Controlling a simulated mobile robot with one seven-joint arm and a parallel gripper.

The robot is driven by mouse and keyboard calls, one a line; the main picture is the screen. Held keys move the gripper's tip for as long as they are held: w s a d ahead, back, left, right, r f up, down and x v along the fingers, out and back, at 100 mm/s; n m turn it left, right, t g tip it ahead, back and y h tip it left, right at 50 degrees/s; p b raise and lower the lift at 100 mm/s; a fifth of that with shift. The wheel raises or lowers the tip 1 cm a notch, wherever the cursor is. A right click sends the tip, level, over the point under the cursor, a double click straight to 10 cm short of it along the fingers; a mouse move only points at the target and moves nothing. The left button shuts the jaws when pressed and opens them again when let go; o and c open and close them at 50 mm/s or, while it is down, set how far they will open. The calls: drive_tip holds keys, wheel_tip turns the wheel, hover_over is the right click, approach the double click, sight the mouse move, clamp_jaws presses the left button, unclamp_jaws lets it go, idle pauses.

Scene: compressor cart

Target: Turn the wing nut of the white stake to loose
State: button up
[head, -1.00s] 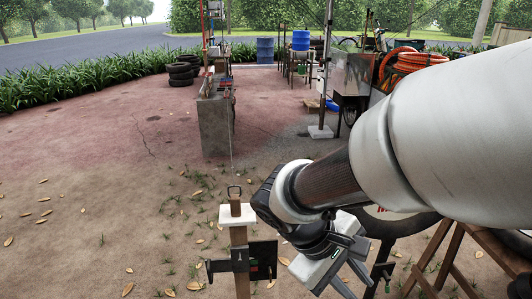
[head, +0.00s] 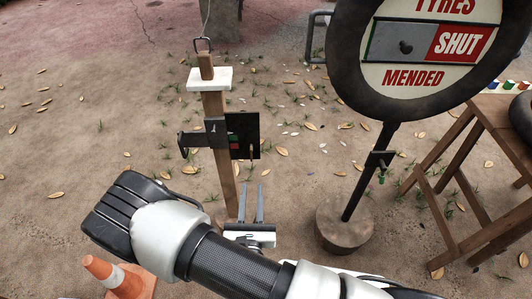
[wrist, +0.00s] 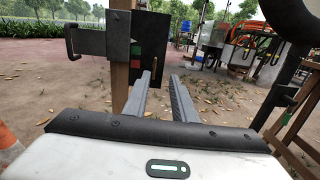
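The white stake is a wooden post (head: 216,165) with a white cap (head: 210,79) near its top. A dark metal bracket (head: 216,133) wraps the post, with a dark handle-like piece (head: 184,145) sticking out to the left. A black plate (head: 243,135) with green and red patches is on its right; I cannot tell which piece is the wing nut. In the wrist view the bracket (wrist: 90,42) and plate (wrist: 150,25) are close ahead, left of centre. My gripper (head: 251,187) is open and empty, its fingers apart, below the plate and right of the post.
A round tyre sign (head: 345,70) reading SHUT stands to the right on a post with a round base (head: 345,222). A wooden trestle (head: 470,150) is at the far right. An orange cone (head: 112,275) is at the lower left.

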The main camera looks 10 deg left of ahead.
sight(251, 154)
drive_tip(key=shift+n+y, duration=0.3)
drive_tip(key=b+x, duration=0.1)
drive_tip(key=x, duration=0.4)
drive_tip(key=f+x, duration=0.1)
drive_tip(key=x, duration=0.5)
drive_tip(key=b+x, duration=0.1)
drive_tip(key=x, duration=0.5)
drive_tip(key=shift+s+a+f+b, duration=0.1)
drive_tip(key=shift+a+f+b, duration=0.15)
drive_tip(key=shift+a+b, duration=0.1)
clamp_jaws()
